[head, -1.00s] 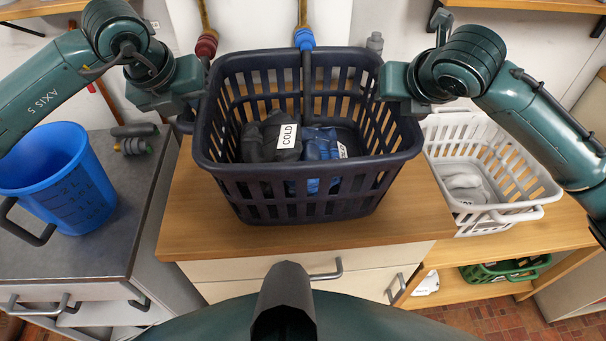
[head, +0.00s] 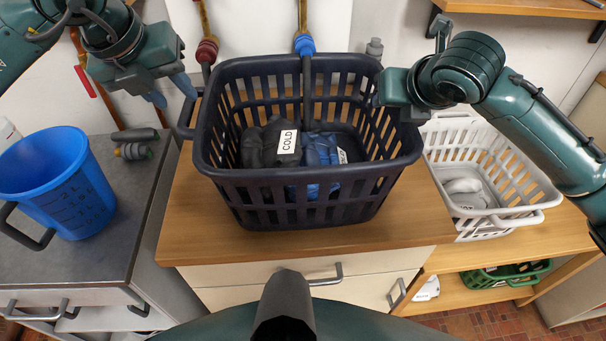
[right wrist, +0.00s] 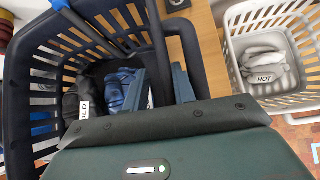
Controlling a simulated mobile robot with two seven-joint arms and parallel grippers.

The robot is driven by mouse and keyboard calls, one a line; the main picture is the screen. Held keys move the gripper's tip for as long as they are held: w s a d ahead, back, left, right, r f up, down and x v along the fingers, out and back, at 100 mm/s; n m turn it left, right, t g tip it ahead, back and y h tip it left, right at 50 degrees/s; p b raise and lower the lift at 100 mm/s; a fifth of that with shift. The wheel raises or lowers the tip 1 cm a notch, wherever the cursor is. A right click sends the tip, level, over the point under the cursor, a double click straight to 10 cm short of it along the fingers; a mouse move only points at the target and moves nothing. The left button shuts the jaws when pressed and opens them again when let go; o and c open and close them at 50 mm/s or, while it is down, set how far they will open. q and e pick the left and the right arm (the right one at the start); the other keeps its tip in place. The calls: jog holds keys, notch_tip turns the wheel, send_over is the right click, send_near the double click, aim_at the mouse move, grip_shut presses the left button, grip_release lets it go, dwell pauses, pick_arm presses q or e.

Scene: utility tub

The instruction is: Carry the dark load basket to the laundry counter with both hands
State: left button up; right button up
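The dark load basket (head: 310,190) stands upright on the wooden counter (head: 215,225). It holds dark and blue laundry bundles, one labelled COLD (head: 288,141). My left gripper (head: 170,97) is open and empty, up and left of the basket, apart from its left handle (head: 187,120). My right gripper (head: 385,98) is at the basket's right rim. In the right wrist view its fingers (right wrist: 158,88) are on either side of the dark rim, with the right handle (right wrist: 192,55) just outside. I cannot tell whether they press on it.
A white basket (head: 500,215) with pale laundry labelled HOT (right wrist: 264,77) stands close on the right. A blue bucket (head: 75,190) stands on the grey worktop at left. A green basket (head: 500,275) is on the shelf below right. Taps and hoses rise behind the dark basket.

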pick_arm(q)
jog(key=v, duration=0.4)
jog(key=shift+s+r, duration=0.1)
jog(key=shift+r, duration=0.15)
pick_arm(e)
jog(key=v, duration=1.2)
pick_arm(q)
jog(key=shift+s, duration=0.1)
pick_arm(e)
jog(key=shift+s+f, duration=0.15)
